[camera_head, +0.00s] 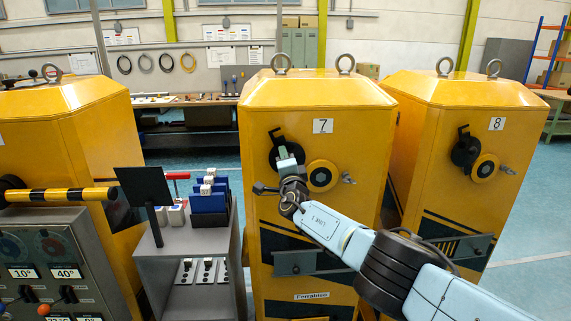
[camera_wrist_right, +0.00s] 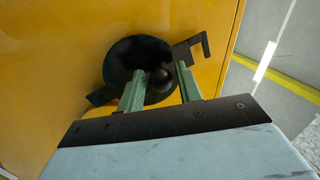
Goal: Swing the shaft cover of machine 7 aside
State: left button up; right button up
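Machine 7 (camera_head: 350,120) is a yellow cabinet with a "7" label. Its black round shaft cover (camera_head: 272,157) is on the front face, left of a yellow ring with a dark centre (camera_head: 322,176). In the right wrist view the cover (camera_wrist_right: 125,60) is a dark disc with a knob (camera_wrist_right: 160,79) and a hooked black bracket (camera_wrist_right: 190,50) beside it. My right gripper (camera_head: 284,152) is at the cover and hides part of it. Its two green fingers (camera_wrist_right: 160,70) stand apart on either side of the knob, with a visible gap at the right finger. My left gripper is not in view.
Machine 8 (camera_head: 480,105) stands close on the right. A wing-shaped knob (camera_head: 348,178) sticks out right of the yellow ring. A grey stand (camera_head: 190,270) with blue bins (camera_head: 209,197) and a dark panel (camera_head: 146,186) is on the left.

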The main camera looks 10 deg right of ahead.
jog(key=s+f+p, duration=0.2)
jog(key=s+p, duration=0.4)
jog(key=s, duration=0.7)
jog(key=shift+a+f, duration=0.15)
jog(key=shift+a, duration=0.15)
jog(key=shift+s, duration=0.1)
dwell(0.6)
